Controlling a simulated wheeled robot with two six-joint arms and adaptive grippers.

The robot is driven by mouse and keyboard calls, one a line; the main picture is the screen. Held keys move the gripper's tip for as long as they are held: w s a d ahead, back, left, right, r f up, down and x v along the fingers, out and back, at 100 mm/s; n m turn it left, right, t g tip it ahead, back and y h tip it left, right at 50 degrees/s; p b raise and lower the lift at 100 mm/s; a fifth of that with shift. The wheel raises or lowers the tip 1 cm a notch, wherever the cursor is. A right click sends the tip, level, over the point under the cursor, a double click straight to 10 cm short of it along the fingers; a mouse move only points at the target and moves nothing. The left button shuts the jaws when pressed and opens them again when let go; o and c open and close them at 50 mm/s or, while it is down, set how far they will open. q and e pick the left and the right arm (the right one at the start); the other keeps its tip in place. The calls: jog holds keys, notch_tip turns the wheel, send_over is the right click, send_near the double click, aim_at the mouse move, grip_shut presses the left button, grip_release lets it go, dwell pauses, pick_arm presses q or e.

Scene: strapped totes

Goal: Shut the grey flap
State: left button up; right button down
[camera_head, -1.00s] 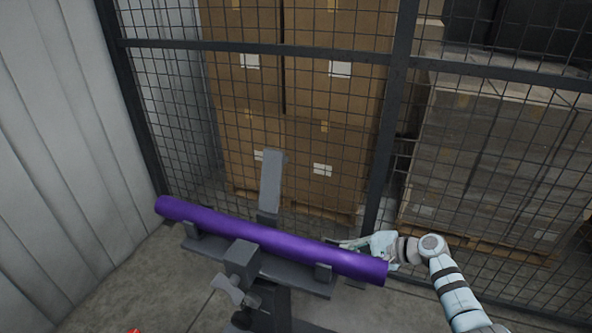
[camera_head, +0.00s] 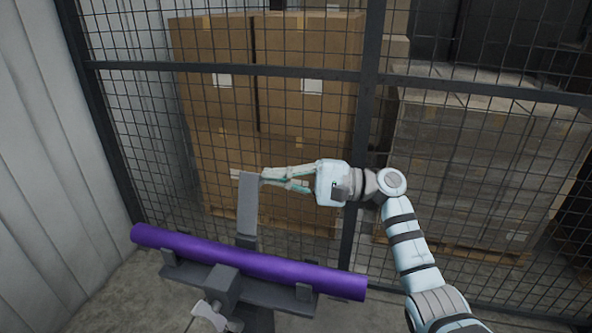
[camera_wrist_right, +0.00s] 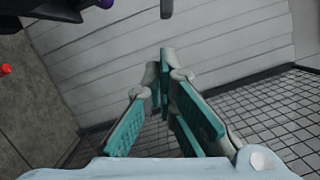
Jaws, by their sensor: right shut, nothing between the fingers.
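The grey flap (camera_head: 247,207) stands raised behind a purple tube (camera_head: 250,265) that lies across a dark grey stand (camera_head: 245,289). My right gripper (camera_head: 263,178) is shut and empty. Its fingertips are at the right side of the flap's top end in the head view; whether they touch it I cannot tell. In the right wrist view the fingers (camera_wrist_right: 164,62) come together, and a small grey piece, likely the flap (camera_wrist_right: 166,8), shows above the tips at the top edge. My left gripper is not in view.
A grey clamp knob (camera_head: 213,315) is on the stand's front. A wire mesh fence with dark posts (camera_head: 366,130) stands behind, with stacked cardboard boxes (camera_head: 305,115) beyond it. A pale corrugated wall (camera_head: 50,150) is at the left.

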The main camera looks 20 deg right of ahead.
aim_at(252, 201)
jog(key=shift+s+a+r, duration=0.2)
jog(key=shift+s, duration=0.25)
jog(key=shift+s+a+r, duration=0.15)
jog(key=shift+s+r, duration=0.05)
jog(key=shift+s, duration=0.2)
jog(key=shift+s+a+r+n+p, duration=0.15)
jog(key=shift+r+n+p, duration=0.15)
jog(key=shift+n, duration=0.1)
